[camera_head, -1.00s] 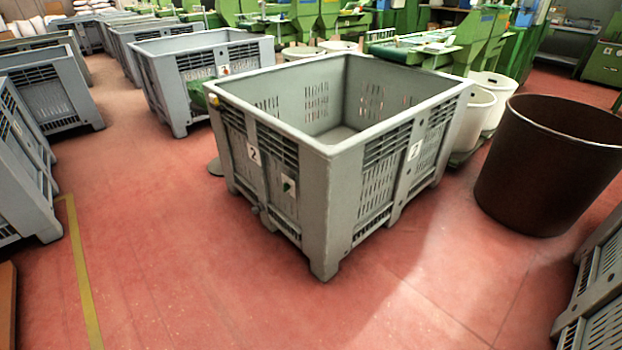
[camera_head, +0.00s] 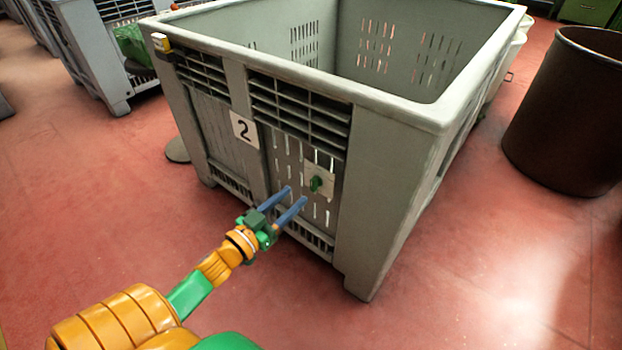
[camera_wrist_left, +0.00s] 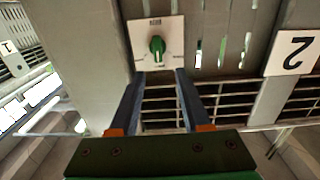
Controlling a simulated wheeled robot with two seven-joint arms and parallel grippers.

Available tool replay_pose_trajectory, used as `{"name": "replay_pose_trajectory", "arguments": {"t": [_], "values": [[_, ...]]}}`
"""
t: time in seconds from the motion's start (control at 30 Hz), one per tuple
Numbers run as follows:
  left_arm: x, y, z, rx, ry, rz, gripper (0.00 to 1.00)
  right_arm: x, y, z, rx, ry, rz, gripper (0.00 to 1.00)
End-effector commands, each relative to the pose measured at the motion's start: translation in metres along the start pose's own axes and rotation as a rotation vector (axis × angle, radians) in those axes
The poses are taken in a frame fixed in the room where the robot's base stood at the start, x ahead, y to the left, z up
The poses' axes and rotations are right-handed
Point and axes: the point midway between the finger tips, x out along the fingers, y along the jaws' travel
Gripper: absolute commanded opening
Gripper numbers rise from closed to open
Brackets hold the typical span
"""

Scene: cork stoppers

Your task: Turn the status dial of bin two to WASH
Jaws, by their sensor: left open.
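Bin two is the large grey slatted crate (camera_head: 395,190) with a white "2" label (camera_head: 245,129) on its front. Its status dial is a green knob (camera_head: 317,183) on a pale square plate (camera_head: 326,172). My left gripper (camera_head: 297,194) is open and empty, its two blue fingers pointing at the bin's front just short of the knob and a little left of and below it. In the left wrist view, the bin appears upside down and the knob (camera_wrist_left: 157,45) lies beyond and between the fingertips. The plate's lettering is too small to read. My right gripper is not in view.
A brown round tub (camera_head: 570,110) stands to the right of the bin. The red floor in front is clear.

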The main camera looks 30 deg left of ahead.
Motion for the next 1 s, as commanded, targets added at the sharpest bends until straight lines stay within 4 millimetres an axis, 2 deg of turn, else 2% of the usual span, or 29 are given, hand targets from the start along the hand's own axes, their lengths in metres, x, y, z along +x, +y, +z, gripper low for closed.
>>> {"name": "replay_pose_trajectory", "arguments": {"t": [0.2,0.3,0.4,0.6,0.63,0.8,1.0], "values": [[0.044,0.000,0.001,0.004,0.004,0.001,0.47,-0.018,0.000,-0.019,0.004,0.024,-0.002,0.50],[0.058,0.000,0.001,0.003,0.002,0.001,0.47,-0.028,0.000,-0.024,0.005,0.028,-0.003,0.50],[0.064,-0.001,0.001,0.002,-0.001,-0.002,0.47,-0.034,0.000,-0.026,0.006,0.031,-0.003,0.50],[0.065,0.000,0.000,0.001,-0.003,-0.002,0.47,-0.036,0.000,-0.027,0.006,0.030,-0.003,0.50],[0.065,0.000,0.000,0.001,-0.003,-0.002,0.45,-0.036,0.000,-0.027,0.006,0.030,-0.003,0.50],[0.065,0.000,0.000,0.001,-0.003,-0.001,0.00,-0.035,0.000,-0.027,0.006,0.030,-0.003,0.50],[0.065,0.000,0.000,0.002,-0.003,-0.001,0.00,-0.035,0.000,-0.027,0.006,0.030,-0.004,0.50]]}}
